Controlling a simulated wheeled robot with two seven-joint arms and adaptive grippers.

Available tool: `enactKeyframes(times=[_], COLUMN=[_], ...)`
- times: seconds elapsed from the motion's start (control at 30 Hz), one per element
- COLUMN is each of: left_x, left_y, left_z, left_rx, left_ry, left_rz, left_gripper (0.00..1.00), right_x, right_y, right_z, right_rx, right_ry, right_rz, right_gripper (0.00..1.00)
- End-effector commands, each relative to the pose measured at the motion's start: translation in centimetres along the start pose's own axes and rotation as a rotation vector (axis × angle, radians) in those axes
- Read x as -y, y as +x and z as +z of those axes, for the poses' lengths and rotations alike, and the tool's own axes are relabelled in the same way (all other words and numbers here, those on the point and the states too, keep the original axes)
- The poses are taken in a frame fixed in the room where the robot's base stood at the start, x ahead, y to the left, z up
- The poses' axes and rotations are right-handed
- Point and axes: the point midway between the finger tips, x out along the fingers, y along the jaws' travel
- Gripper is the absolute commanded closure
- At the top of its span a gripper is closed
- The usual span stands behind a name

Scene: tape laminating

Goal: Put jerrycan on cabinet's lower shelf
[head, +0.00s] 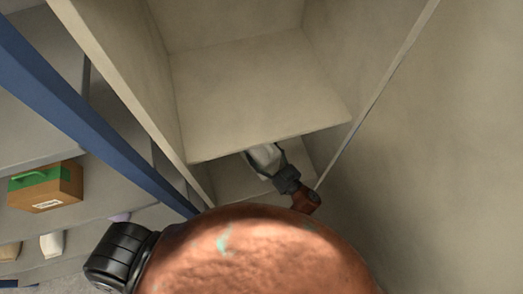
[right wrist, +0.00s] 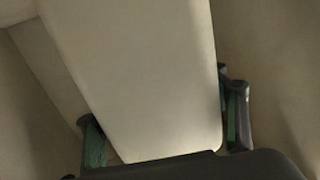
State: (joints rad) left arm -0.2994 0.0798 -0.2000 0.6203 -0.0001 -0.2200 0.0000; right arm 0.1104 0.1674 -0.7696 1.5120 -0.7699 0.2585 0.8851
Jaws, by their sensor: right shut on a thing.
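The cream cabinet (head: 109,80) stands open in the head view, with an upper board (head: 255,95) across its middle. Below that board is the lower shelf (head: 228,183). A pale jerrycan (head: 264,157) is at the lower opening, its far part hidden under the upper board. My right gripper (head: 270,164) is shut on it. In the right wrist view, the jerrycan (right wrist: 140,70) fills the space between the two fingers of my right gripper (right wrist: 165,125). I cannot tell whether the jerrycan touches the shelf. My left gripper is not in view.
The cabinet's side walls and the upper board's front edge are close around my right gripper. A blue post (head: 90,105) and a grey rack (head: 40,130) stand on the left. A brown box with green (head: 62,190) sits on the rack. A plain wall (head: 450,150) is on the right.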

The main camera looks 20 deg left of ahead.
Motion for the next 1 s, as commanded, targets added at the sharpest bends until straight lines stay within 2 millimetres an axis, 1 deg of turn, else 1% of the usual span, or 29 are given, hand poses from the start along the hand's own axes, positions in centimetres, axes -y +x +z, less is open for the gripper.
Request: enactKeyframes(times=[0.03, 0.27, 0.5, 0.63, 0.77, 1.0], left_x=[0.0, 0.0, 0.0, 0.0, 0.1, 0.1], left_y=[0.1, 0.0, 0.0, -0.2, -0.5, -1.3], left_z=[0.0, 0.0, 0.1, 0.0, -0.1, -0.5], left_rx=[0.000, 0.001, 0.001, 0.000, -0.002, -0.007], left_ry=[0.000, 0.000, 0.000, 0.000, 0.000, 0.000], left_rz=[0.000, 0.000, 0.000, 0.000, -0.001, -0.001], left_gripper=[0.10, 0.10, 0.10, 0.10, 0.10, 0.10], right_x=[0.0, 0.0, 0.0, 0.0, -0.1, 0.0], right_y=[0.0, 0.0, 0.0, -0.2, -2.0, -7.1], right_z=[0.1, 0.1, 0.1, -0.2, -0.1, -0.2], right_rx=[0.001, 0.001, 0.001, 0.001, 0.004, 0.004], right_ry=[0.001, 0.000, 0.000, -0.001, -0.001, -0.002], right_rz=[0.000, 0.000, 0.000, 0.001, 0.002, 0.002], right_gripper=[0.33, 0.17, 0.16, 0.16, 0.16, 0.16])
